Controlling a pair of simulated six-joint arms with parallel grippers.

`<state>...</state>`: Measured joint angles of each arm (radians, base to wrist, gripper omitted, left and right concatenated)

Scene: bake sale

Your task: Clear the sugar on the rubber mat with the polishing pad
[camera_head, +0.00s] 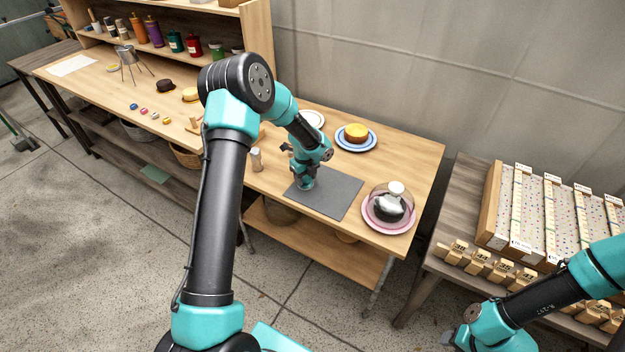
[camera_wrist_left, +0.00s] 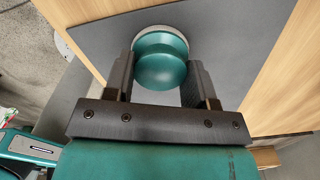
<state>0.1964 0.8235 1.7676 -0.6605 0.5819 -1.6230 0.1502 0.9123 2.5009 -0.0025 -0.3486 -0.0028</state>
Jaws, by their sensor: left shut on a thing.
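The grey rubber mat (camera_head: 335,192) lies on the wooden table, near its front edge. My left gripper (camera_head: 305,184) is over the left part of the mat, pointing down. In the left wrist view, my left gripper (camera_wrist_left: 160,85) is shut on the teal knob of the polishing pad (camera_wrist_left: 160,62). A pale rim of the pad shows beyond the knob, at or just above the mat (camera_wrist_left: 230,40). I cannot make out any sugar on the mat in either view. My right gripper (camera_head: 452,338) is low at the right, apart from the table; its fingers are not clear.
A glass-domed cake on a pink plate (camera_head: 368,222) stands right of the mat. A yellow cake (camera_head: 356,133) on a blue plate is behind it. A small shaker (camera_head: 256,159) stands left of the mat. A game board (camera_head: 530,225) fills the right-hand table.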

